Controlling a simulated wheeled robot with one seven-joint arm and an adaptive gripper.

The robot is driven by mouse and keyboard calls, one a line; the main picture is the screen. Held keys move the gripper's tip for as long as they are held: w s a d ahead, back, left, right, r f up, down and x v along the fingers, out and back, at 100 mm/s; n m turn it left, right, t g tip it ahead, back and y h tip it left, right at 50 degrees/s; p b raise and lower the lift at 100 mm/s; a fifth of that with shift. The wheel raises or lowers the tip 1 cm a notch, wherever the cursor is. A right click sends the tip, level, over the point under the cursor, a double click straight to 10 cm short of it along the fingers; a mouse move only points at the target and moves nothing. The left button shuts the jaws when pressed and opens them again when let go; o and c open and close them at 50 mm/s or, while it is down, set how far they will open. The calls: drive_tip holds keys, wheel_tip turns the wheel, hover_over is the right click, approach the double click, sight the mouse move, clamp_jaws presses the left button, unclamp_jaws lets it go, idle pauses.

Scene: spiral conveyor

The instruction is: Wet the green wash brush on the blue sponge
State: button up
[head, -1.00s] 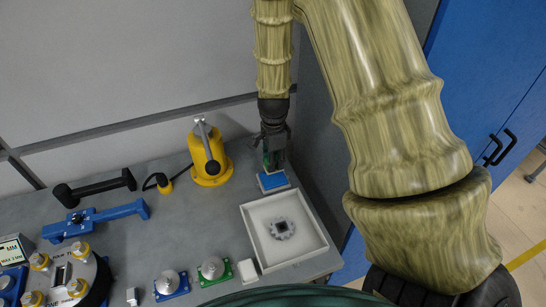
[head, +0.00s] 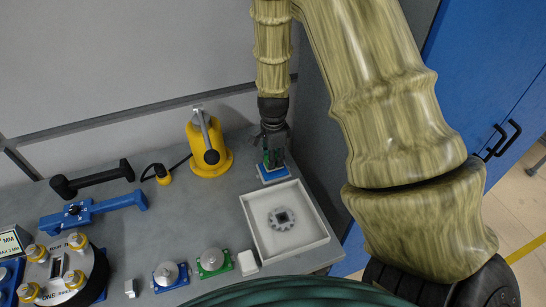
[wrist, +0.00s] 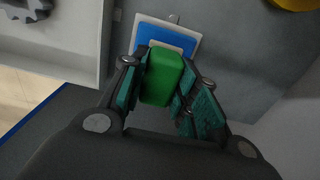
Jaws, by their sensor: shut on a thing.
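My gripper (head: 271,158) points down at the back right of the grey table. It is shut on the green wash brush (wrist: 162,76), which shows as a green block between the finger pads in the wrist view. The blue sponge (wrist: 167,38) lies in a white-rimmed holder right beyond the brush. In the head view the sponge (head: 273,173) shows just below the fingertips. The brush's lower end is over or on the near part of the sponge; I cannot tell whether they touch.
A white tray (head: 318,240) with a grey gear (head: 281,219) stands in front of the sponge. A yellow device (head: 208,158) with a lever stands to its left. Black and blue handled tools lie further left. A white block (head: 247,263) and green and blue mounts stand at the front.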

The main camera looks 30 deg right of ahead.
drive_tip(key=shift+f, duration=0.55)
idle(1.6)
drive_tip(key=shift+r, duration=0.15)
drive_tip(key=shift+r+p, duration=2.85)
drive_tip(key=shift+r, duration=0.55)
